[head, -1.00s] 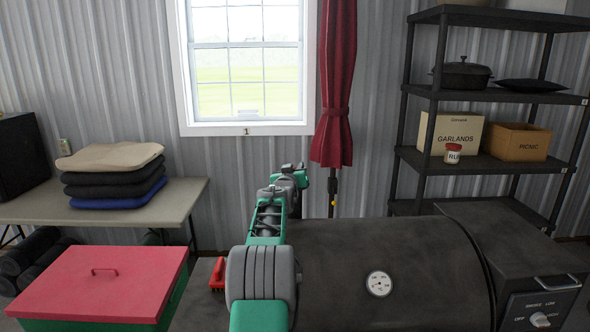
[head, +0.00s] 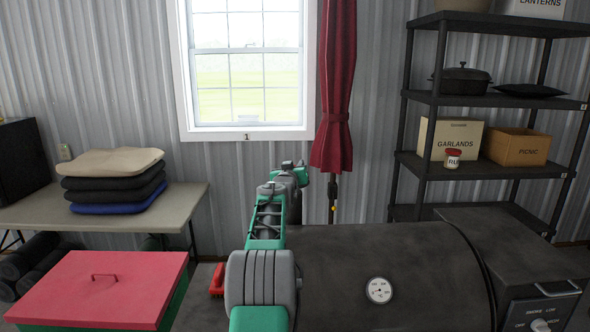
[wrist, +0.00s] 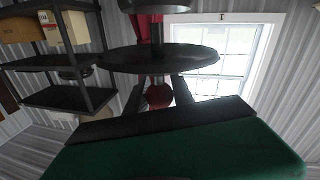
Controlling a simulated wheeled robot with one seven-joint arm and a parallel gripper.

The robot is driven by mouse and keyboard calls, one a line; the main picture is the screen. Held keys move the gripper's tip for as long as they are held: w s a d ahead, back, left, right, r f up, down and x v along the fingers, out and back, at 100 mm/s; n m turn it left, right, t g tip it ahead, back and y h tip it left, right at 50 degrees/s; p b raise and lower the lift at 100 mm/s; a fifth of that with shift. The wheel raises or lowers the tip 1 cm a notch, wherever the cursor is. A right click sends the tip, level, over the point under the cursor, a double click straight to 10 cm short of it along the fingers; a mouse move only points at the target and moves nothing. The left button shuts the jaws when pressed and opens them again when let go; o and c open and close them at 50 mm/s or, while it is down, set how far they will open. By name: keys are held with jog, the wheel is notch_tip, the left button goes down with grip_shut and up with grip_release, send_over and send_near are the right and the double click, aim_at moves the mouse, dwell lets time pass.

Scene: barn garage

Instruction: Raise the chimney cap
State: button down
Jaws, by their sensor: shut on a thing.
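In the wrist view, which is upside down, my gripper (wrist: 160,88) is shut on a small red ball knob, one dark finger on each side. Beside the knob is the chimney cap (wrist: 158,60), a wide black disc. A thin stem runs from the disc to a second dark round edge (wrist: 155,5) at the top of the picture, with a gap between the two. In the head view, my green and grey arm stretches over the dark smoker (head: 385,255). The cap is hidden there behind my arm.
A red curtain (head: 334,85) hangs close beyond my wrist, beside the window (head: 243,65). A black shelf rack (head: 470,98) with boxes stands at right. A table (head: 185,200) with stacked cushions and a red-lidded chest (head: 100,285) are at left.

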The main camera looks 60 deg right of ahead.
jog(key=c, duration=1.5)
grip_release()
jog(key=shift+r, duration=0.4)
jog(key=o, duration=0.4)
jog(key=shift+f, duration=0.15)
jog(key=shift+b+v, duration=1.3)
jog(key=shift+v, duration=2.6)
